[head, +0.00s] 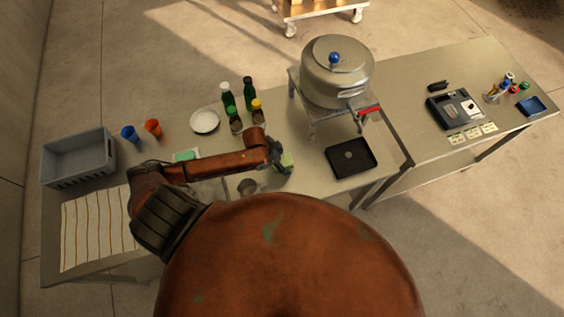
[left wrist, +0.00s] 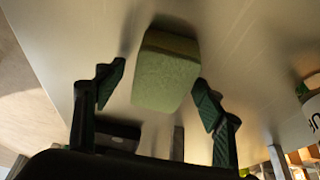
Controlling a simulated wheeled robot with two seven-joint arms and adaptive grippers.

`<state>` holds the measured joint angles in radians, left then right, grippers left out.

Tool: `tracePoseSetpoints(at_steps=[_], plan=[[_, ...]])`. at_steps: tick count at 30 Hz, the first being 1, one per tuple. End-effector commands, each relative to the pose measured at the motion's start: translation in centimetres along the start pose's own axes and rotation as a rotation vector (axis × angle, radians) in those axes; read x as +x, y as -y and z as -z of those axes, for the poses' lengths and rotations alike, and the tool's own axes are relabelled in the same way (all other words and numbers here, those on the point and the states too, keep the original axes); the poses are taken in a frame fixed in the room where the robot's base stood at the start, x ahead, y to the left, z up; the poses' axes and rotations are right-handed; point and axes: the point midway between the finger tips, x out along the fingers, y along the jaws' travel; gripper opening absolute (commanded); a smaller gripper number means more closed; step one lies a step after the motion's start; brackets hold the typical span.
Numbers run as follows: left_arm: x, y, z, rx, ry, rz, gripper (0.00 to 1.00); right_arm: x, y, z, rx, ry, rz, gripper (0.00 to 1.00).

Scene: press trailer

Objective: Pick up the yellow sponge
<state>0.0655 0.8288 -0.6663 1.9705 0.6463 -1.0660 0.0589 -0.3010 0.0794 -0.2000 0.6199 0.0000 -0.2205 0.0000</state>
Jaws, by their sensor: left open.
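The yellow sponge (left wrist: 166,72) looks pale yellow-green in the left wrist view. It sits on the metal table between the two fingers of my left gripper (left wrist: 160,88), with a gap visible on each side. The left gripper is open and holds nothing. My right gripper is not in view.
Bottles (head: 237,112) and a white plate (head: 205,121) stand behind my left arm. A black tray (head: 351,158) lies right of the sponge, near a stand with a large metal pot (head: 337,72). A green flat item (head: 186,156) lies beside my forearm. A grey crate (head: 79,160) stands far left.

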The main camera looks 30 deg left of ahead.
Motion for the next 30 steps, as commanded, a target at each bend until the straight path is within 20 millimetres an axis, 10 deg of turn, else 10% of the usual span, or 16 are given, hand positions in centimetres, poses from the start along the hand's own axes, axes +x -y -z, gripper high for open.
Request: tracePoseSetpoints(at_steps=[18,30], plan=[[-0.03,0.05,-0.09,-0.002,0.000,0.001,0.34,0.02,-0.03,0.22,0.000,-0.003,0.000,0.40],[-0.12,0.07,-0.05,-0.001,0.000,0.001,0.32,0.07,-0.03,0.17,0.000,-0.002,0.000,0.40]])
